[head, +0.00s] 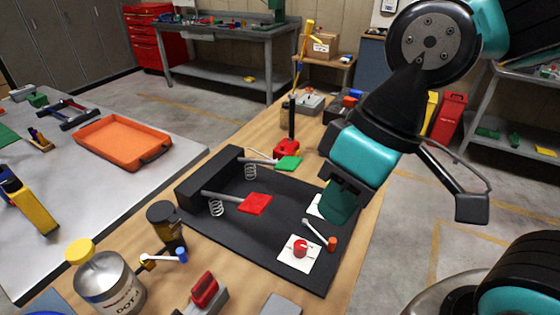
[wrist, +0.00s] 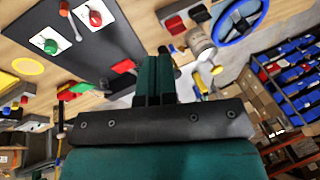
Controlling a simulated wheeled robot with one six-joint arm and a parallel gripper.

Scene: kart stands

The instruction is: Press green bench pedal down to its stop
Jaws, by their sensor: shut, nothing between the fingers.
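The green pedal (head: 288,163) sits on an arm with a coil spring under it, toward the back of the black board (head: 282,222); it looks raised. It also shows in the wrist view (wrist: 82,87), left of my fingers. The red pedal (head: 256,204) is nearer the camera on its own sprung arm, and shows in the wrist view (wrist: 123,65). My gripper (head: 338,210) is shut and empty, over the board's right side. It is right of the green pedal and apart from it. Its fingers also show in the wrist view (wrist: 155,75).
A green knob (wrist: 50,46) shows in the wrist view. A red-based post (head: 288,147) stands behind the green pedal. An orange tray (head: 121,140) lies on the left table.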

